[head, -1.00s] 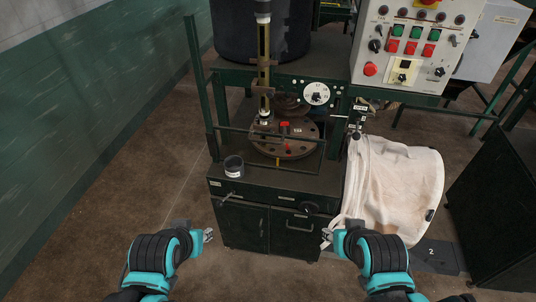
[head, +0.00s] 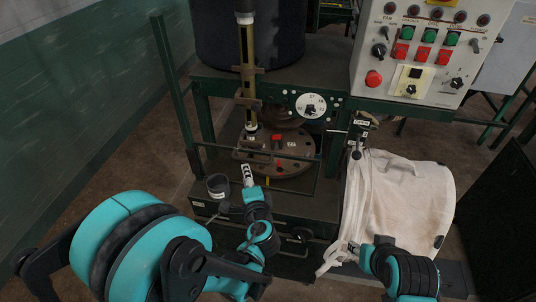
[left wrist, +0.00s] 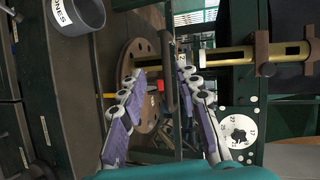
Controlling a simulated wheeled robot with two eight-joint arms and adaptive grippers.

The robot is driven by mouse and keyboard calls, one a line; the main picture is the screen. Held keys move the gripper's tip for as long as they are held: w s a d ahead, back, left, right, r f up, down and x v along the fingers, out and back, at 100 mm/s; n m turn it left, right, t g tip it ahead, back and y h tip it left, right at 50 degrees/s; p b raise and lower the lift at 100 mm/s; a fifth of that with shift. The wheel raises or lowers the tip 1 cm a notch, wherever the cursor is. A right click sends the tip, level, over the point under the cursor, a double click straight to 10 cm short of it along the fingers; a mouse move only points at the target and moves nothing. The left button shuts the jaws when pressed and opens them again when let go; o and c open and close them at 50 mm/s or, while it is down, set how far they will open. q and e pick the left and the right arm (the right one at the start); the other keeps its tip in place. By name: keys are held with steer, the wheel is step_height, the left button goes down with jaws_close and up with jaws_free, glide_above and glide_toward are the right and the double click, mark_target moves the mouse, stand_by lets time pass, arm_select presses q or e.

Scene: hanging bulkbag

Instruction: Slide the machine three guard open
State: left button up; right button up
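The guard (head: 296,157) is a thin dark rail frame across the front of the machine's round drilled plate (head: 300,147) in the head view. My left gripper (head: 247,174) is in front of the rail. In the left wrist view my left gripper (left wrist: 162,72) is open, with its two purple-padded fingers apart. A dark bar, apparently the guard's rail (left wrist: 168,75), runs between them; I cannot tell whether they touch it. My right gripper (head: 350,246) is low at the right, by the white bag, and its fingers are too small to read.
A grey cup (head: 218,187) stands on the ledge left of my left gripper; it also shows in the left wrist view (left wrist: 78,14). A control panel (head: 420,50) hangs at upper right. The white bulk bag (head: 400,205) is right of the machine. Floor at left is clear.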

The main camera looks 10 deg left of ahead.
mark_target(251, 160)
arm_select(q)
steer(key=shift+m+t, duration=0.5)
steer(key=shift+m, duration=0.2)
steer(key=w, duration=0.2)
steer(key=w+f+b, duration=0.1)
steer(key=w, duration=0.5)
steer(key=shift+w+a+f+b, duration=0.25)
steer(key=shift+a+b, duration=0.05)
steer(key=shift+b, duration=0.05)
jaws_close()
